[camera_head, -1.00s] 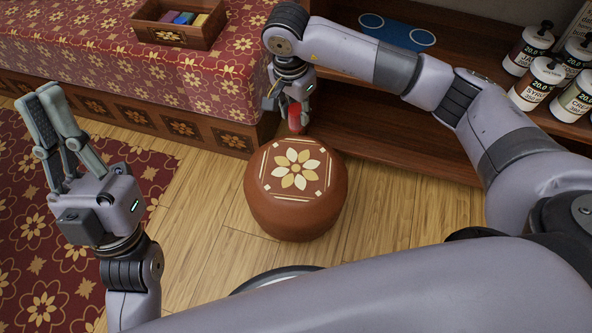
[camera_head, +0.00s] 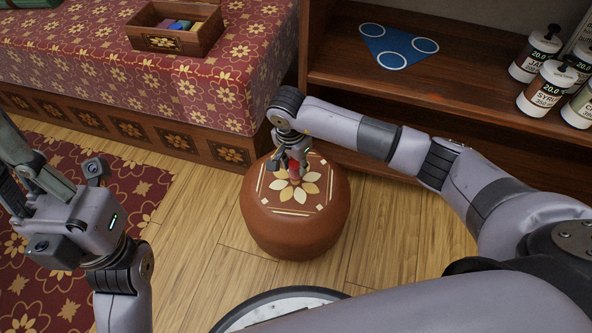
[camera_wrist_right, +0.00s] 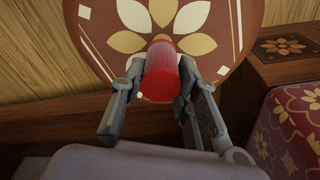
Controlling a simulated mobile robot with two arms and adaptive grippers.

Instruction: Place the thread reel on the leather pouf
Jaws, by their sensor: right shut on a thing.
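The leather pouf (camera_head: 290,232) is round and brown with a flower pattern on top, and stands on the wood floor in the middle of the head view. Its patterned top (camera_wrist_right: 215,20) also fills the upper wrist view. My right gripper (camera_head: 294,174) is over the pouf's top, shut on the red thread reel (camera_wrist_right: 161,74). The reel lies between both fingers, in front of the flower; I cannot tell whether it touches the pouf. In the head view the gripper mostly hides it. My left gripper (camera_head: 22,165) is at the left edge, away from the pouf, its fingers partly cut off.
A patterned bench (camera_head: 200,90) with a wooden box (camera_head: 165,42) on it stands behind left. A wooden shelf (camera_head: 450,95) at the back right holds a blue mat (camera_head: 385,45) and several labelled jars (camera_head: 545,88). A red rug (camera_head: 60,290) lies at left.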

